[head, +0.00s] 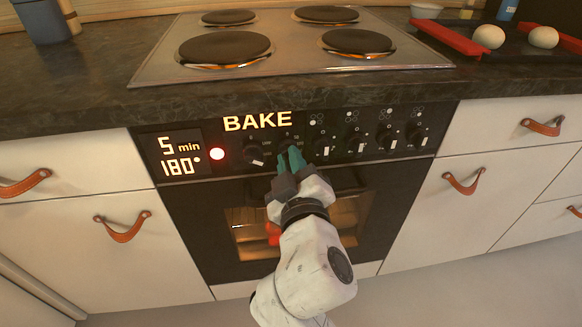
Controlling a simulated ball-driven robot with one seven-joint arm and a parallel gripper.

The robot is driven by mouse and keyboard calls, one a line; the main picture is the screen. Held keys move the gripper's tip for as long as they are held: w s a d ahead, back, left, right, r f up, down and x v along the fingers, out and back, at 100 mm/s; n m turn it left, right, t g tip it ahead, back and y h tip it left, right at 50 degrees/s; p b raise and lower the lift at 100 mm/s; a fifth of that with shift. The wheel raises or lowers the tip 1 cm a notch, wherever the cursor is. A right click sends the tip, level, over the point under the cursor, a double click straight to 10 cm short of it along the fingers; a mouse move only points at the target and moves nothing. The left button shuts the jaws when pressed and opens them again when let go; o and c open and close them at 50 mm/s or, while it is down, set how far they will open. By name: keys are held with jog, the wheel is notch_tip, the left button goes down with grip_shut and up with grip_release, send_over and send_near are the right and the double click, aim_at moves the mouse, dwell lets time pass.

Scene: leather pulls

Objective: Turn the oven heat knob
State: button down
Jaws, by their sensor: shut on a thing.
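The black oven control panel (230,160) runs along the front under the counter, with a row of knobs. My gripper (292,160) is at the panel, its teal fingers shut around the second knob from the left. I take this knob to be the oven heat knob (288,144); the fingers hide most of it, so its pointer cannot be read. The leftmost knob (255,155) is free, to the left of my fingers.
Another knob (322,147) sits close to the right of my fingers, with several more beyond. The oven door (195,215) is shut below. The hob (285,70) is above. Drawers with leather pulls (122,227) flank the oven. A tray with red handles (450,38) holds pale round pieces (489,37).

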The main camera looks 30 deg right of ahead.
jog(key=shift+f+m, duration=0.15)
jog(key=shift+m, duration=0.35)
jog(key=c, duration=1.1)
grip_release()
jog(key=shift+c, duration=0.2)
jog(key=shift+s, duration=0.1)
jog(key=v, duration=1)
jog(key=shift+s, duration=0.35)
jog(key=shift+a, duration=0.1)
